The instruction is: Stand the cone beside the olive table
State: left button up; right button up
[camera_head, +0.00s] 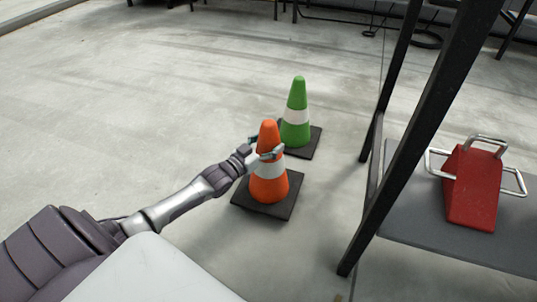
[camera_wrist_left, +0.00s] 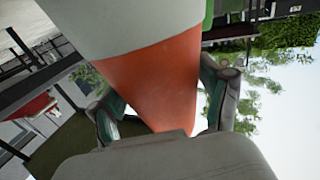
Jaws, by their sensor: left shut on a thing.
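An orange cone (camera_head: 269,186) with a white band and a dark square base is upright in the head view. My left gripper (camera_head: 264,149) is shut around its upper part, one finger on each side. I cannot tell whether its base touches the floor. The left wrist view shows the cone (camera_wrist_left: 153,80) upside down between the fingers (camera_wrist_left: 165,108). A table with a black frame (camera_head: 425,110) and grey lower shelf stands at the right; its top is out of the head view. An olive surface (camera_wrist_left: 65,148) shows in the left wrist view. My right gripper is not in view.
A green cone (camera_head: 296,103) on a dark base stands just behind the orange one. A red wedge (camera_head: 474,190) with metal handles sits on the grey shelf (camera_head: 440,240). The concrete floor at the left is clear. A black table leg (camera_head: 354,240) is right of the orange cone.

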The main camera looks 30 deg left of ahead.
pick_arm(q)
notch_tip(320, 180, down, 3)
jog(key=shift+r+b, duration=0.1)
jog(key=shift+b, duration=1)
jog(key=shift+f+b, duration=0.3)
jog(key=shift+f, duration=0.05)
jog(key=shift+r, duration=0.15)
jog(key=o, duration=1.8)
jog(key=shift+c, duration=0.2)
